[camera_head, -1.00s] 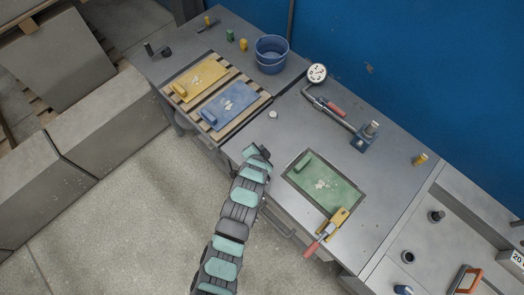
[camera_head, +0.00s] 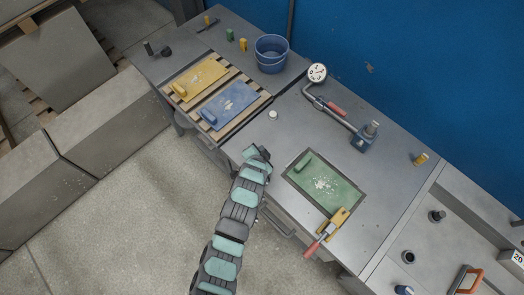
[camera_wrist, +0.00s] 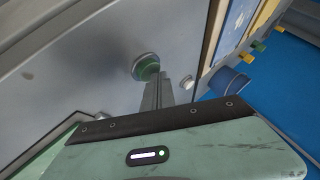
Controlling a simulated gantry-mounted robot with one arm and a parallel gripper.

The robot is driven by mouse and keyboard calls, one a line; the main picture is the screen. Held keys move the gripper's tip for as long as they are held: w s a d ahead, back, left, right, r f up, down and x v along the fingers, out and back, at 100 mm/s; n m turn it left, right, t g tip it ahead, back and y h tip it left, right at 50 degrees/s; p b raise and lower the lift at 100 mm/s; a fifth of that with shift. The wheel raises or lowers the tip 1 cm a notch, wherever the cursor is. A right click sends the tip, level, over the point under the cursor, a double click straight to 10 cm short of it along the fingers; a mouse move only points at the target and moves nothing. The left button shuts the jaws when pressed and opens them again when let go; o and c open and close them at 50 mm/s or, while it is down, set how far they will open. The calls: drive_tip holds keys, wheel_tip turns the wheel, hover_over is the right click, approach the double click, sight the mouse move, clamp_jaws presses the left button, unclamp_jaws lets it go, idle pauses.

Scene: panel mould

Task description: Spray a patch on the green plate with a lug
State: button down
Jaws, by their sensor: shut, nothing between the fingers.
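The green plate (camera_head: 345,192) lies in a dark recess on the right-hand bench, with a green lug (camera_head: 303,163) at its upper left corner and a pale speckled patch (camera_head: 324,185) near its middle. My gripper (camera_head: 266,150) is over the bench's front edge, left of the plate and apart from it. In the wrist view my gripper's fingers (camera_wrist: 158,88) are together and hold nothing. A round green item with a metal top (camera_wrist: 146,66) shows just beyond the fingertips; whether they touch it I cannot tell.
A yellow clamp with a red handle (camera_head: 325,235) sits at the plate's lower edge. A yellow plate (camera_head: 205,74) and a blue plate (camera_head: 238,94) lie on slats at left. A blue bucket (camera_head: 271,52) and a gauge arm (camera_head: 330,105) stand behind. Bench between gauge and plate is clear.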

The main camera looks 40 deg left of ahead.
idle(0.5)
drive_tip(key=shift+r, duration=0.4)
drive_tip(key=shift+p, duration=0.3)
wheel_tip(320, 180, up, 6)
drive_tip(key=p, duration=0.3)
idle(2.4)
